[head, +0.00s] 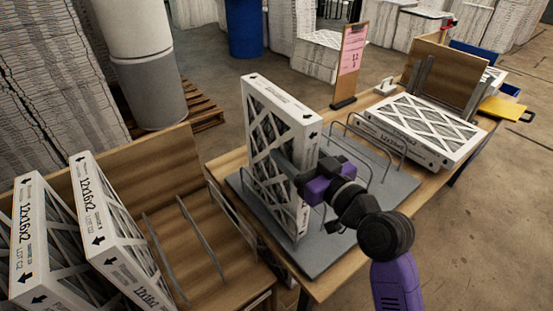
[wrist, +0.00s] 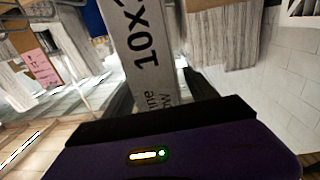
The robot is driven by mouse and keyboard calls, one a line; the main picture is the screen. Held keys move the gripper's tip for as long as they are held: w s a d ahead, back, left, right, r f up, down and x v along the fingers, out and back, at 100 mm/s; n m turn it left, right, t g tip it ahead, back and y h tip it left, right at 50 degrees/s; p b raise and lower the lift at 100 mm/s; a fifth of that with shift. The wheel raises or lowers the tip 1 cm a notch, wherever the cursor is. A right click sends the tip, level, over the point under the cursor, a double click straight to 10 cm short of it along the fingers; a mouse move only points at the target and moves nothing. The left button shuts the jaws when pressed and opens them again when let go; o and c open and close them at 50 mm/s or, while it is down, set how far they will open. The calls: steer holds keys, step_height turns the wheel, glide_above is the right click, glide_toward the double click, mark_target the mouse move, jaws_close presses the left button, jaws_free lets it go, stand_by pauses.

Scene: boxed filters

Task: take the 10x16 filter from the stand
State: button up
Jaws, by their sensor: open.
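The filter (head: 268,150) stands upright on the grey stand (head: 250,196) in the middle of the head view. It has a white frame with a crossed lattice face. In the wrist view the filter's edge (wrist: 152,50) shows large print beginning "10x", the rest cut off. My gripper (head: 293,178) is at the filter's right side, low to mid height, with its jaws open. In the wrist view the filter edge rises just beyond the dark gripper body. Whether the fingers straddle the edge or touch it is hard to tell. The far finger is largely hidden.
Filters marked 12x16x2 (head: 108,230) lean in a wooden rack at the left. Flat filters (head: 424,126) lie at the table's right end. Wire dividers (head: 366,137) rise from the stand beside my arm. A sign with pink paper (head: 351,60) stands behind.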

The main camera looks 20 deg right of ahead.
steer(key=shift+x, duration=1.15)
jaws_close()
